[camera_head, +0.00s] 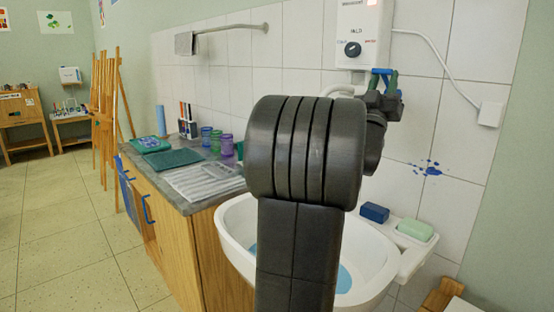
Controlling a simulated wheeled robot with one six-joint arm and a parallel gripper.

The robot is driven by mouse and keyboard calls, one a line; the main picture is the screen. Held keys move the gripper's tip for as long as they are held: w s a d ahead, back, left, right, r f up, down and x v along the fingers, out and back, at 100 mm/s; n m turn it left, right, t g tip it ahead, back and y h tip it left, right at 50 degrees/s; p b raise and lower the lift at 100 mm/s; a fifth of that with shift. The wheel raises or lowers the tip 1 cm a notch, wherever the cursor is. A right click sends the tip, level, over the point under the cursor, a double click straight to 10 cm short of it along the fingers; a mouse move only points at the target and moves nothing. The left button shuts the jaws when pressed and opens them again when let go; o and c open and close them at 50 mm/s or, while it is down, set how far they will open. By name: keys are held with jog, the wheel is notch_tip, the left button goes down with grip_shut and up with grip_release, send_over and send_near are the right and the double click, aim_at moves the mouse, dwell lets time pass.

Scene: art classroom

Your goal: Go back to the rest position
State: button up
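My dark arm stands in the middle of the picture, in front of the white sink (375,250). My gripper (386,82) shows small and partly hidden behind the arm, at the upper right of its thick joint. A blue part and a green part show at its end, in front of the tiled wall and below the water heater (360,35). I cannot tell whether its fingers are apart or hold something.
A grey counter (205,202) with jars (227,145), a green cloth (174,158) and a ribbed drying mat (203,182) adjoins the sink at left. A blue sponge (375,212) and green soap (415,229) lie on the sink's right ledge. Easels (104,110) stand farther back. Floor at left is clear.

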jog(key=x, duration=0.3)
jog(key=shift+w+r, duration=0.15)
jog(key=shift+w+d+r+p, duration=0.1)
jog(key=shift+r+p, duration=0.1)
jog(key=shift+p, duration=0.7)
jog(key=shift+r+m+g+p, duration=0.2)
jog(key=shift+m+g+p, duration=0.15)
jog(key=shift+p, duration=0.45)
jog(key=p, duration=0.1)
jog(key=g+p, duration=0.1)
jog(key=shift+w+d+p, duration=0.15)
jog(key=shift+d+p, duration=0.1)
jog(key=shift+p, duration=0.05)
jog(key=shift+w+d+r+m+g+y+p, duration=0.15)
jog(key=shift+m+g+y+p, duration=0.2)
jog(key=shift+p, duration=0.9)
jog(key=shift+w+d+g+p, duration=0.15)
jog(key=shift+g+p, duration=0.25)
jog(key=shift+p, duration=0.65)
